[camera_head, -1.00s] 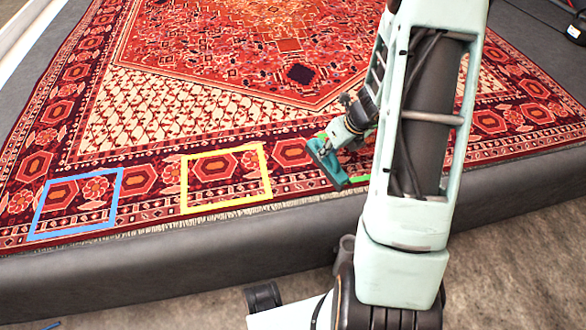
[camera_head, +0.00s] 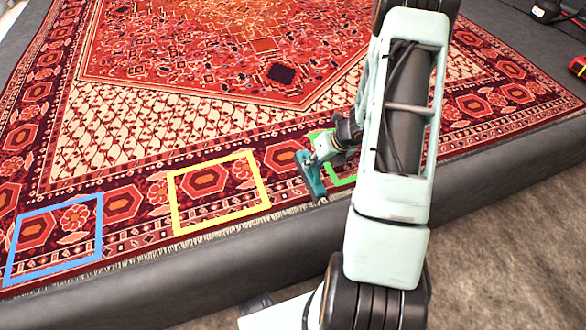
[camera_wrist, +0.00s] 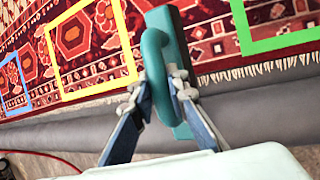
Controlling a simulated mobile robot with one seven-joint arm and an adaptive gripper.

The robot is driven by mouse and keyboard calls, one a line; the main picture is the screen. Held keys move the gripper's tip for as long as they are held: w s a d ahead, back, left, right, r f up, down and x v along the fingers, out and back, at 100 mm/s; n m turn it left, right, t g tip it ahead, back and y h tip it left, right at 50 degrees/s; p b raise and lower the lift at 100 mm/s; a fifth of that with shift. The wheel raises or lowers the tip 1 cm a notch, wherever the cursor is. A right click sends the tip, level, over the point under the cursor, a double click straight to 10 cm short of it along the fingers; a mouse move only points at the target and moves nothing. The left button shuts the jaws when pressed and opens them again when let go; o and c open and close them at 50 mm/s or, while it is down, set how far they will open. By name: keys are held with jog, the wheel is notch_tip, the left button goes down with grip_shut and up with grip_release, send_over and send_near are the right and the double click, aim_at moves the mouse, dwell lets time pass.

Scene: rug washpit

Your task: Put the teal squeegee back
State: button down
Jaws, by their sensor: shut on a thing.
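The teal squeegee (camera_head: 311,175) is held by my gripper (camera_head: 328,150) near the front edge of the rug. In the wrist view, the squeegee's rounded handle (camera_wrist: 154,60) passes between the two fingers of my gripper (camera_wrist: 161,95), which is shut on it. Its long flat teal bar (camera_wrist: 172,38) shows behind the handle. The squeegee appears between the yellow frame (camera_head: 174,207) and the green frame (camera_head: 343,181), beside the green one's left side. My arm hides part of the green frame in the head view. I cannot tell whether the squeegee touches the rug.
The patterned red rug (camera_head: 120,130) lies on a raised grey platform (camera_head: 200,265). A blue frame (camera_head: 52,268) is at the far left of its front border. A black object (camera_head: 545,10) and a red-yellow object (camera_head: 578,66) are at the right back.

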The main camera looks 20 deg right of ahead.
aim_at(308, 151)
jog(key=w+f, duration=0.2)
jog(key=w, duration=0.1)
jog(key=w+a+f+b, duration=0.1)
jog(key=w+f, duration=0.2)
jog(key=w+f+b, duration=0.1)
jog(key=w+f, duration=0.2)
jog(key=w, duration=0.1)
jog(key=shift+a, duration=0.4)
jog(key=shift+w+f+b, duration=0.15)
jog(key=shift+f+b, duration=0.35)
jog(key=shift+f, duration=0.4)
jog(key=shift+w+f+b, duration=0.15)
jog(key=shift+f+b, duration=0.3)
jog(key=shift+f, duration=0.4)
jog(key=shift+f, duration=0.1)
jog(key=shift+f, duration=0.15)
jog(key=c, duration=1.9)
grip_release()
jog(key=shift+r, duration=0.2)
jog(key=shift+s+r, duration=0.1)
jog(key=shift+r, duration=0.2)
jog(key=p+v, duration=0.4)
jog(key=v, duration=0.7)
jog(key=shift+s+r, duration=0.15)
jog(key=shift+r, duration=0.05)
